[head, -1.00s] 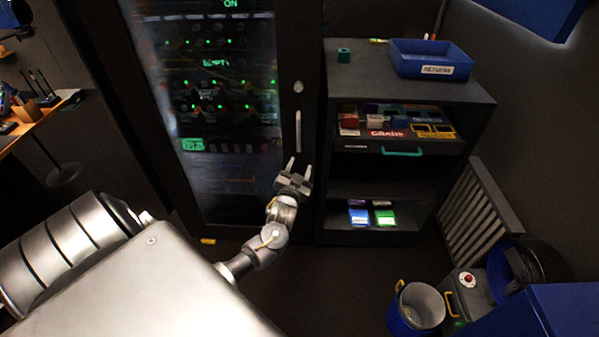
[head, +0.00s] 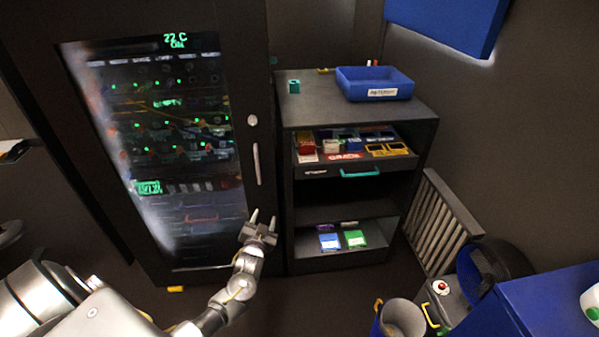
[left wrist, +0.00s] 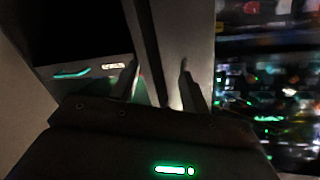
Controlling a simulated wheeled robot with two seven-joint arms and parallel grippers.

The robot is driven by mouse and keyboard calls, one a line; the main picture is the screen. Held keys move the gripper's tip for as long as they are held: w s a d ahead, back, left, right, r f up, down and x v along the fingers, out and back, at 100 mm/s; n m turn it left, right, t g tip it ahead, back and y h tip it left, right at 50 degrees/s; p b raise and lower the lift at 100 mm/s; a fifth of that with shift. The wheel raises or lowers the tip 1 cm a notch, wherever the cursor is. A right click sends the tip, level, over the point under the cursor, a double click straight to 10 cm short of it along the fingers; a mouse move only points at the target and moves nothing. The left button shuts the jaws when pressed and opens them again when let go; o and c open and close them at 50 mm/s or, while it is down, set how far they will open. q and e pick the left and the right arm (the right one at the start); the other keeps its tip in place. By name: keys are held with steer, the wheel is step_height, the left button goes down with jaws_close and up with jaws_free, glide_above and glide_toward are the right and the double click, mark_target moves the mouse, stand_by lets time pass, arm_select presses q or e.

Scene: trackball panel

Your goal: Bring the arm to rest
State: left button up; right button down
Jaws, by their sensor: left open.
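My left gripper (head: 263,221) is in the head view, in front of the gap between the dark glass-doored cabinet and the open shelf unit. Its two fingers are apart, point upward and hold nothing. In the left wrist view its fingers (left wrist: 158,85) also stand apart with nothing between them. The arm comes up from the lower left of the head view. The gripper appears below the cabinet's pale door handle (head: 257,163); whether it touches anything cannot be told. My right gripper is not in view.
The glass-doored cabinet (head: 225,100) is closed. The shelf unit (head: 300,262) has a drawer of small boxes with a teal handle (head: 363,173), and a blue bin (head: 375,82) on top. A slatted panel (head: 437,225), a bucket (head: 402,318) and a blue surface (head: 560,300) are at right.

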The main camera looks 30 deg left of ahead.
arm_select(q)
steer(key=s+d+f+m+g+h, duration=0.1)
steer(key=s+d+f+g, duration=0.1)
steer(key=s+f, duration=0.5)
steer(key=s+d+f+g+h, duration=0.2)
steer(key=f, duration=0.8)
steer(key=s+d+f+m+g+h, duration=0.1)
steer(key=s+d+f+g, duration=0.15)
steer(key=s+f, duration=0.45)
steer(key=s+d+f+g+h, duration=0.1)
steer(key=s+f, duration=0.4)
steer(key=s, duration=0.6)
steer(key=s+d+f+g, duration=0.4)
steer(key=s+d+f, duration=0.1)
steer(key=s, duration=0.7)
steer(key=s+d+f+g+h, duration=0.1)
steer(key=s+d+f+g, duration=0.2)
steer(key=s, duration=0.9)
step_height(320, 180, down, 4)
steer(key=shift+d+r+h, duration=0.1)
steer(key=shift+d+h, duration=0.1)
steer(key=shift+h, duration=0.1)
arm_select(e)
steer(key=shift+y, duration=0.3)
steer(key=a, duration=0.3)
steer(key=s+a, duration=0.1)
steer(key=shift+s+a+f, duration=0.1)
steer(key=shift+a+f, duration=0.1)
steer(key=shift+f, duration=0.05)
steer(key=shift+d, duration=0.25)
